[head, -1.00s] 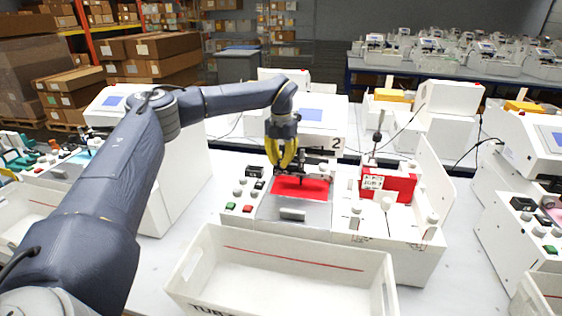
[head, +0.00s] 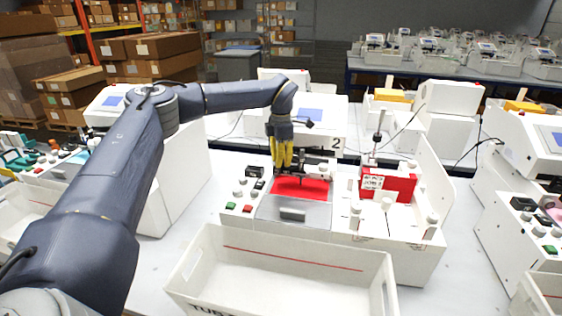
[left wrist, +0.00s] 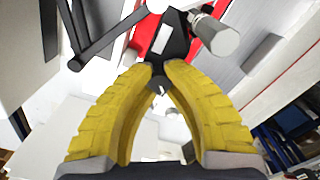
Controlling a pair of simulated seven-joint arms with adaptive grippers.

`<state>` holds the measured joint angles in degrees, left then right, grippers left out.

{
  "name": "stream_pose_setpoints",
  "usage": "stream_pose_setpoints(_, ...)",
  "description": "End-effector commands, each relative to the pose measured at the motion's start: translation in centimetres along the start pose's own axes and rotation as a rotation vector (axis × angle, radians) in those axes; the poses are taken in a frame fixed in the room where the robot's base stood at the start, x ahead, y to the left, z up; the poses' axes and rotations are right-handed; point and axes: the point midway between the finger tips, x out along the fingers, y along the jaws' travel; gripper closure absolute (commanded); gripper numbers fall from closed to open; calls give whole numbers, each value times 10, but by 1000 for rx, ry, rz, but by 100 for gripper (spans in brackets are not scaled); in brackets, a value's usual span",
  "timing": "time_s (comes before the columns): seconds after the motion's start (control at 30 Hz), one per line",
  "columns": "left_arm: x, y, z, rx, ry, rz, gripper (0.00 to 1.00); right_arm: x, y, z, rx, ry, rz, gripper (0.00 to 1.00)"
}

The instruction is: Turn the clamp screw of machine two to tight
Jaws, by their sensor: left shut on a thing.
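Machine two (head: 318,222) is the white plotter in the middle, with a "2" on its white housing and a red sheet (head: 305,188) on its bed. My left gripper (head: 283,166) points down at the dark pen carriage over the sheet's back left. In the left wrist view its yellow fingers (left wrist: 158,68) are closed at the tips on a small dark part, which I take to be the clamp screw (left wrist: 159,86). The fingers hide most of it. The black carriage (left wrist: 172,38) and a grey cylinder (left wrist: 215,35) are just beyond the tips. My right gripper is not in view.
Buttons and knobs (head: 240,193) are left of the bed. An empty white tub (head: 290,283) is in front. Other machines stand on either side.

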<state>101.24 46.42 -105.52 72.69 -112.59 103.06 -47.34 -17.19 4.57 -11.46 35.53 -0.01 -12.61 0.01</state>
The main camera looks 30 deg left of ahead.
Motion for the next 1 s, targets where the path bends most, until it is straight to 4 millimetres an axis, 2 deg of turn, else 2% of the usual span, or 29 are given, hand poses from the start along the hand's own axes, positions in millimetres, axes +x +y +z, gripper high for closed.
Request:
stream_pose_setpoints(0.67, 0, 0, -1, 46, 1, -1, 100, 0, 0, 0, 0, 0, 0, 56)
stream_pose_setpoints(0.7, 0, 0, -1, 46, 1, -1, 84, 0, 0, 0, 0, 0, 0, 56)
stream_pose_setpoints(0.97, 0, 0, 0, 46, 0, 0, 54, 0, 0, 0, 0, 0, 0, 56)
stream_pose_setpoints(1.0, 0, 0, 0, 46, 0, 0, 54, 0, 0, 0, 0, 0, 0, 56)
